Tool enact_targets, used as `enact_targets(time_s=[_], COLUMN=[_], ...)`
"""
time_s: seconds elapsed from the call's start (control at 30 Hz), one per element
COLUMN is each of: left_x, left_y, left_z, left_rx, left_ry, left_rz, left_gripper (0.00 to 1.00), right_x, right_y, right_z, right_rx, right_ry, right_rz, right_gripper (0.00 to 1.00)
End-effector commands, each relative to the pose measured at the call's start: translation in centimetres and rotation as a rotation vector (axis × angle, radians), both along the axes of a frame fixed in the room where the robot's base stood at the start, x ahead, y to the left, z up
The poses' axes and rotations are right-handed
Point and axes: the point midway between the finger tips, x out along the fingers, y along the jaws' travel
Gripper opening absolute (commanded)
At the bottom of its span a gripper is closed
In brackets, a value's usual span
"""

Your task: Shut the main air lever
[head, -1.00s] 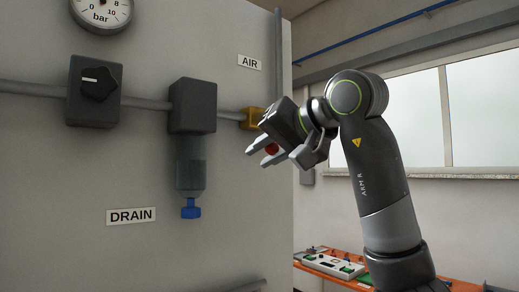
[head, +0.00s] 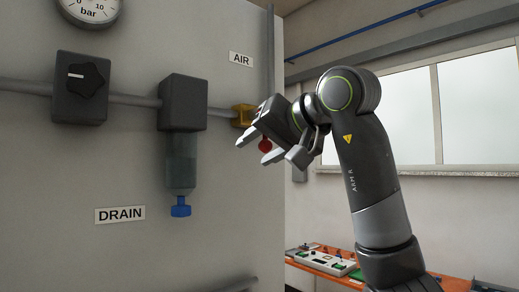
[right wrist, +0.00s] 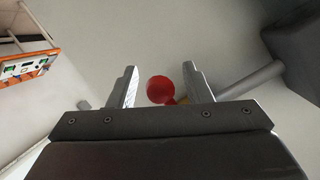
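The main air lever shows as a red knob (head: 265,145) below the yellow valve body (head: 243,115), under the AIR label (head: 241,59) on the grey panel. My right gripper (head: 266,149) is open, with one finger on each side of the red knob. In the right wrist view the red knob (right wrist: 160,89) lies between the two spread fingers (right wrist: 160,72), with gaps on both sides. The lever's stem and part of the valve are hidden behind the gripper. My left gripper is not in view.
A pipe (head: 135,100) runs along the panel through a black knob box (head: 80,88) and a filter unit (head: 182,105) with a blue drain knob (head: 181,207). A gauge (head: 90,8) is above. An orange bench (head: 325,268) with devices stands behind at right.

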Motion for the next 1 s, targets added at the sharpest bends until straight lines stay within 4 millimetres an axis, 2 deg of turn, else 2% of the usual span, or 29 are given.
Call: enact_targets(time_s=[0.23,0.37,0.47,0.9,1.0], left_x=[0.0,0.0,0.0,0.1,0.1], left_y=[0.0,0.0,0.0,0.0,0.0], left_z=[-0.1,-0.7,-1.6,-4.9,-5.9], left_rx=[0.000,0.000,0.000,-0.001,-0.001], left_ry=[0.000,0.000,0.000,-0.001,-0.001], left_rz=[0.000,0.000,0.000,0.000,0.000], left_gripper=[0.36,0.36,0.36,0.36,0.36], right_x=[0.0,-0.8,-2.1,-10.3,-11.6], right_y=[0.0,-0.6,-1.5,-7.5,-8.4], right_z=[-0.2,0.0,0.4,4.1,4.4], right_rx=[-0.001,-0.002,-0.001,0.001,0.000], right_ry=[0.005,0.002,0.000,0.000,0.004], right_rz=[0.003,0.002,0.002,-0.001,0.000], right_gripper=[0.45,0.45,0.45,0.45,0.45])
